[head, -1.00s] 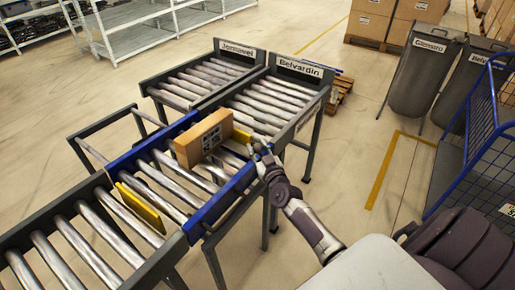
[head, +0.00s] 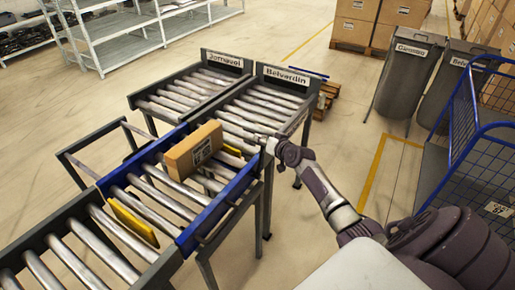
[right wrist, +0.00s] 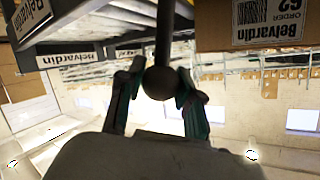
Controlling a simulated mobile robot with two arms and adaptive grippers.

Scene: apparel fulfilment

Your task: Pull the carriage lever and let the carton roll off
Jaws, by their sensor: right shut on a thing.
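A brown carton (head: 190,154) with a label stands on the rollers of the blue-sided carriage (head: 207,217). A yellow stop (head: 232,151) shows just beyond the carton, and another yellow stop (head: 134,221) stands at the near end. My right gripper (head: 267,146) is beside the carriage's far right corner. In the right wrist view, it (right wrist: 159,85) is shut on the dark ball knob of the lever (right wrist: 162,42). The carton also shows there (right wrist: 213,36), with a "Belvardin" order label. The left gripper is not in view.
Two roller lanes lie beyond the carriage, "Jornavel" (head: 223,59) at left and "Belvardin" (head: 287,75) at right; both look empty. The carriage faces the Belvardin lane. Grey bins (head: 403,75) and a blue wire cage (head: 480,165) stand at right.

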